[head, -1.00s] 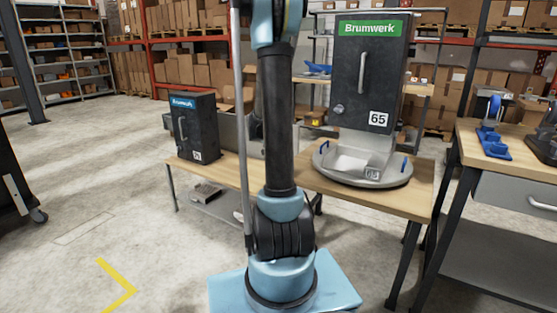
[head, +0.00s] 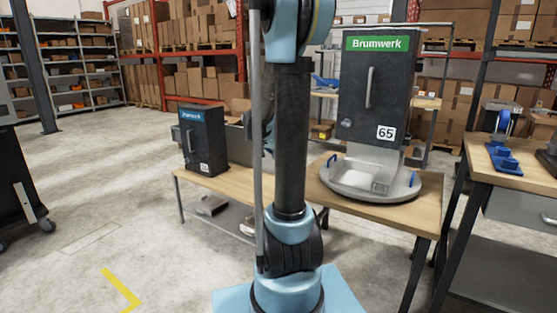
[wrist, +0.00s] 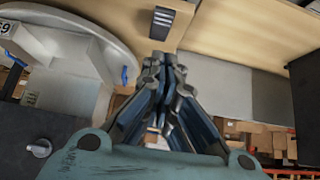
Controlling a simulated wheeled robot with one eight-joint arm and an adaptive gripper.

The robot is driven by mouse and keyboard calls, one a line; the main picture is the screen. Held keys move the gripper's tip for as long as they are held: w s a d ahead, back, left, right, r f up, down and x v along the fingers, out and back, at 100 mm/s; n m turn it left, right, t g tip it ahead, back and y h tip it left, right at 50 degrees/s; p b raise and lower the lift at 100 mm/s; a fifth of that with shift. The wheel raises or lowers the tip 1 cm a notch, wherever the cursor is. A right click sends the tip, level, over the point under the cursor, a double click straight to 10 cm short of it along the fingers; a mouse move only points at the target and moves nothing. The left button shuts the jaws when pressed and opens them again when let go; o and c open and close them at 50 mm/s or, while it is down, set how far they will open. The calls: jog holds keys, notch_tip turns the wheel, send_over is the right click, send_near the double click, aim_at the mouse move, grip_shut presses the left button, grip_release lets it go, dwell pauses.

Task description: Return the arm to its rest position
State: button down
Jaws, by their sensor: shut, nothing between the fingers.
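My arm rises through the middle of the head view, upright in front of the work table. My gripper (wrist: 165,75) shows in the wrist view with its blue-grey fingers closed together and nothing between them. In the head view the arm largely hides it. In the wrist view it points over the wooden table (wrist: 235,30), to one side of the large dispenser's round grey base (wrist: 103,40). It looks clear of the base.
The large black Brumwerk dispenser (head: 372,85), marked 65, stands on the table (head: 395,215). A smaller black dispenser (head: 202,140) stands at the table's left end. A second bench (head: 530,178) with blue items is at right. Open floor (head: 95,180) lies at left.

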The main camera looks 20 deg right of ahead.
dwell(0.3)
jog(key=s+a+f+n+g+y, duration=0.1)
jog(key=s+a+f+n+y, duration=0.1)
jog(key=s, duration=0.9)
jog(key=s+a+f+n+g+y, duration=0.1)
jog(key=s+a, duration=0.5)
jog(key=s, duration=0.6)
jog(key=s+a+f+n+g+y, duration=0.1)
jog(key=s+a+f+n+y, duration=0.2)
jog(key=s+n, duration=0.4)
jog(key=s+a+f, duration=0.1)
jog(key=s+a, duration=0.1)
jog(key=s, duration=0.3)
jog(key=shift+f, duration=0.4)
jog(key=shift+w+f, duration=0.2)
jog(key=shift+w, duration=0.3)
